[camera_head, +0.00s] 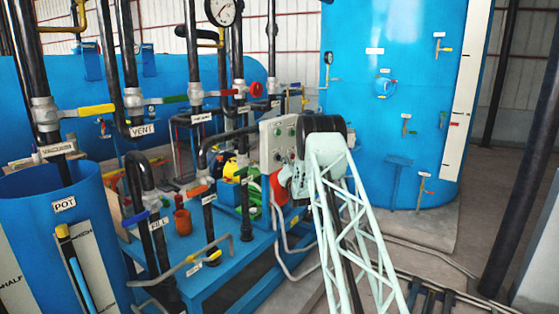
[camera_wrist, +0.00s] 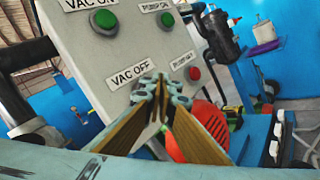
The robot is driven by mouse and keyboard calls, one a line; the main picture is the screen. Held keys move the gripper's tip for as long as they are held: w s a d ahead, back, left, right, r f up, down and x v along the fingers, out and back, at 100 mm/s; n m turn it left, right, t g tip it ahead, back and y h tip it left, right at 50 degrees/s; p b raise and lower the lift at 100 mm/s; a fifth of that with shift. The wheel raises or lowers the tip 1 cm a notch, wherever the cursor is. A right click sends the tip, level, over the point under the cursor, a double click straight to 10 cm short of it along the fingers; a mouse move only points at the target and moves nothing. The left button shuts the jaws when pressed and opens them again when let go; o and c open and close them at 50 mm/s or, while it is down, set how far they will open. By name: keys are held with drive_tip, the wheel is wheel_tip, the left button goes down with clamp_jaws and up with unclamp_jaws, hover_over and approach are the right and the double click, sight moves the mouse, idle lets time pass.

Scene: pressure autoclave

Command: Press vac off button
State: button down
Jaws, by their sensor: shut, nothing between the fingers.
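The grey control panel (camera_wrist: 78,52) fills the upper middle of the wrist view, tilted. It bears a green button (camera_wrist: 104,20) by the VAC ON label and a VAC OFF label (camera_wrist: 130,73). The VAC OFF button is hidden behind my fingertips. My gripper (camera_wrist: 158,92) is shut and empty, its tips in front of the panel just right of that label. I cannot tell whether they touch. In the head view the panel (camera_head: 268,147) stands mid-picture, with my arm in front of its right side; the fingertips are not clear there.
A green pump-on button (camera_wrist: 167,19) and a red pump-off button (camera_wrist: 194,73) lie to the right on the panel. A dark pipe (camera_wrist: 22,58) is left of it. The blue pot (camera_head: 35,205), valves and blue bench (camera_head: 205,285) crowd the left.

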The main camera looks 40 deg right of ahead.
drive_tip(key=shift+w+a+b, duration=0.3)
drive_tip(key=shift+w+b, duration=0.55)
drive_tip(key=shift+b, duration=0.2)
idle(1.6)
drive_tip(key=shift+s, duration=0.2)
idle(0.3)
drive_tip(key=shift+s+d+b, duration=0.25)
drive_tip(key=shift+s+b, duration=0.35)
drive_tip(key=shift+s, duration=0.15)
drive_tip(key=shift+s+d+b, duration=0.2)
drive_tip(key=shift+s+d, duration=0.05)
drive_tip(key=shift+s, duration=0.5)
drive_tip(key=shift+s+d+b, duration=0.2)
drive_tip(key=shift+s+d, duration=0.1)
drive_tip(key=shift+s, duration=0.45)
drive_tip(key=shift+s+d+b, duration=0.2)
drive_tip(key=shift+s+d, duration=0.05)
drive_tip(key=shift+s, duration=0.5)
